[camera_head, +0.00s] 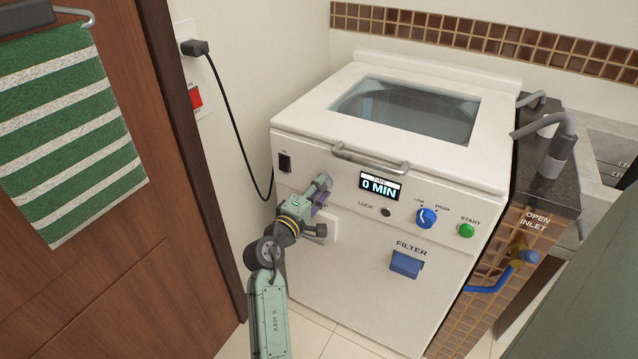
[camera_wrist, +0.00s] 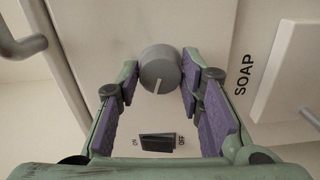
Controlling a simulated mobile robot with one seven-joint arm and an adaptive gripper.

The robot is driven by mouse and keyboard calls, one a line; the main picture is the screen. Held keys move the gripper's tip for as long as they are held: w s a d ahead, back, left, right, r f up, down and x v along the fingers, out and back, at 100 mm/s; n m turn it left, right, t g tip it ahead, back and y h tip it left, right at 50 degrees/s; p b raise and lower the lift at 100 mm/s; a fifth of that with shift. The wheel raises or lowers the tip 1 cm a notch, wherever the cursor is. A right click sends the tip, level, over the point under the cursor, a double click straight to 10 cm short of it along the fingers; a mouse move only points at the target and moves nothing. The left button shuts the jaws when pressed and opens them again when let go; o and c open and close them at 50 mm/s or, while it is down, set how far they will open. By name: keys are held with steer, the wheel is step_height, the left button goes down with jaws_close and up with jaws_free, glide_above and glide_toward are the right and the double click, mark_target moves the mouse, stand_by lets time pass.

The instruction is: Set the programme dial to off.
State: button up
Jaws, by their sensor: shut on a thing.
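A grey round dial (camera_wrist: 159,68) with a white pointer line sits between the purple finger pads of my gripper (camera_wrist: 159,76) in the wrist view. The pointer line faces the bottom of that picture, towards a black rocker switch (camera_wrist: 157,143). My gripper is shut on the dial, one finger on each side. In the head view my gripper (camera_head: 319,197) is at the left part of the white machine's front (camera_head: 345,280), and the grey dial (camera_head: 323,181) shows just beyond the fingers. I cannot read any markings around the dial.
The rocker switch (camera_head: 285,162) is left of my gripper, the soap panel (camera_wrist: 292,75) close beside it. A display (camera_head: 381,187) reads 0 MIN. A lid handle (camera_head: 370,160), blue knob (camera_head: 426,217), green start button (camera_head: 466,230) and blue filter latch (camera_head: 405,264) lie to the right. A cord (camera_head: 240,140) hangs left.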

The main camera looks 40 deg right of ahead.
steer(key=shift+n+p, duration=0.3)
steer(key=shift+n, duration=0.3)
steer(key=o, duration=1.2)
steer(key=v, duration=1.2)
